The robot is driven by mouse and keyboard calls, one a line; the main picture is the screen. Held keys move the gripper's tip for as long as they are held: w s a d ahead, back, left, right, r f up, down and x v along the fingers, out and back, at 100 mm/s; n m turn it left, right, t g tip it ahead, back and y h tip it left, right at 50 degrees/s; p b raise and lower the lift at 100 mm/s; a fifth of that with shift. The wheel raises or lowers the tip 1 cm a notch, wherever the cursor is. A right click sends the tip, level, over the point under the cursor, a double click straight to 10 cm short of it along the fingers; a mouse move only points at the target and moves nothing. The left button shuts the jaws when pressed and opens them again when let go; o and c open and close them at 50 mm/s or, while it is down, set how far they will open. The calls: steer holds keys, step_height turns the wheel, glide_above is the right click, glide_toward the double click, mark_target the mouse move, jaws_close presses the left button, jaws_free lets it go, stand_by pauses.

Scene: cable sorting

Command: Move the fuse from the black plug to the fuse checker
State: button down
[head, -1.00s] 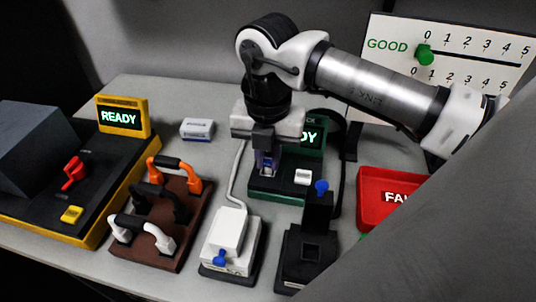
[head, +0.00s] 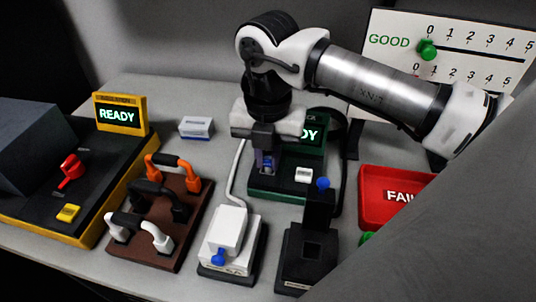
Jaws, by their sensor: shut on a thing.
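The green fuse checker (head: 283,194) stands in the middle of the table, with a lit screen (head: 310,134) partly hidden by my wrist and a white button (head: 304,175) on top. My gripper (head: 267,166) points straight down over the left part of the checker. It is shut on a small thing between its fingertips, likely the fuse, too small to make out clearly. I cannot tell whether it sits in the checker's slot. The black plug (head: 308,252) stands in front with its blue-knobbed cover (head: 319,208) raised and a dark opening in its body.
A white plug (head: 230,235) with a blue knob stands left of the black plug. A brown rack (head: 147,238) holds orange, black and white leads. A yellow-black tester (head: 98,220) is at left. A red FAIL tray (head: 374,213) is at right, and a score board (head: 385,60) behind.

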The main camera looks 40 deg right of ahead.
steer(key=c, duration=0.8)
jaws_free()
steer(key=shift+o, duration=0.2)
steer(key=shift+r, duration=0.15)
steer(key=shift+r+p, duration=2.4)
steer(key=shift+r, duration=1.5)
